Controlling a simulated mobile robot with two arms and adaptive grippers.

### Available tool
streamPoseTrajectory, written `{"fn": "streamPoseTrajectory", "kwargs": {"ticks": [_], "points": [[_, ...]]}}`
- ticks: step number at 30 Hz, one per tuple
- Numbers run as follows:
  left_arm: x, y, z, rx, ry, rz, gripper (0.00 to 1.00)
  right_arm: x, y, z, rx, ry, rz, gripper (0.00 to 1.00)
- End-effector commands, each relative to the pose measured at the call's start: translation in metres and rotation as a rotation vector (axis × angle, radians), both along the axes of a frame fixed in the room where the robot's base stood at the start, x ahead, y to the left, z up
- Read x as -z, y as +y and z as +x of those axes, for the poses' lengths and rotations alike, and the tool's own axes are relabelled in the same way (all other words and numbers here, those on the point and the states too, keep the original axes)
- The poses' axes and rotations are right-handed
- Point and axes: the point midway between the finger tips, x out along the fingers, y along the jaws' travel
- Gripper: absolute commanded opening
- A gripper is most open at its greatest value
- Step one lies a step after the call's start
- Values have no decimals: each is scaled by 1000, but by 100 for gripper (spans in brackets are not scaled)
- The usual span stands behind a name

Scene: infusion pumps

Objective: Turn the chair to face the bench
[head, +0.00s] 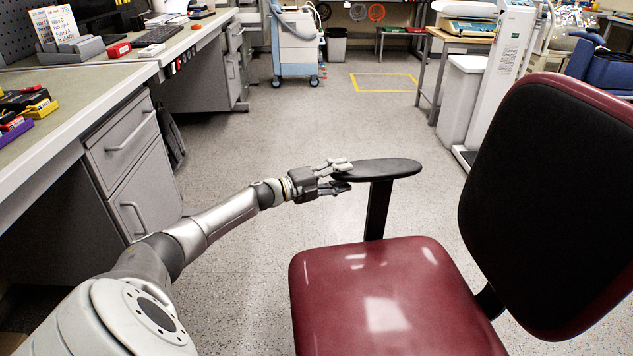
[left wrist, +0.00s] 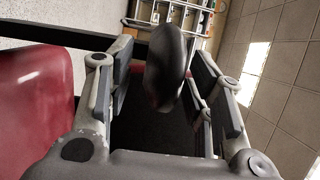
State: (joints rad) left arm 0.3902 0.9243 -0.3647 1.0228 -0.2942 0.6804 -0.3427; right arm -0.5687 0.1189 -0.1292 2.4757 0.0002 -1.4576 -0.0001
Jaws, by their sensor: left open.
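The chair has a dark red seat (head: 385,300) and a black backrest (head: 550,200) with a red rim. Its seat opens to the left, toward the bench (head: 75,90), and the backrest stands at the right. A black armrest (head: 385,169) sticks up on the chair's far side. My left gripper (head: 343,177) is at the armrest's left end, fingers open. In the left wrist view the armrest (left wrist: 168,65) lies between the two open fingers, and the red seat (left wrist: 35,105) shows at the left. My right gripper is not in view.
Grey drawers (head: 135,165) under the bench stand left of my arm. A blue-white cart (head: 297,45) is at the back. A white column scale (head: 500,75) and a white bin (head: 463,100) stand behind the chair. The floor between bench and chair is clear.

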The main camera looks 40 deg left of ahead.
Motion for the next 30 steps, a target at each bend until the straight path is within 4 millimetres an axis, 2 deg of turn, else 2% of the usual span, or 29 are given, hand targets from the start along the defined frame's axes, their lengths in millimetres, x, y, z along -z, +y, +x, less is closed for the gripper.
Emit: {"fn": "streamPoseTrajectory", "kwargs": {"ticks": [3, 15, 21, 30], "points": [[2, 8, -19, 0, 4, 3, 48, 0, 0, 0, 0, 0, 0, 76], [2, 30, -69, 1, 4, 1, 48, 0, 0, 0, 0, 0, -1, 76], [1, 35, -83, 2, 1, 2, 48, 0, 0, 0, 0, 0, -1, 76], [0, 37, -86, 2, 0, 1, 48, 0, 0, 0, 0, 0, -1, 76]]}}
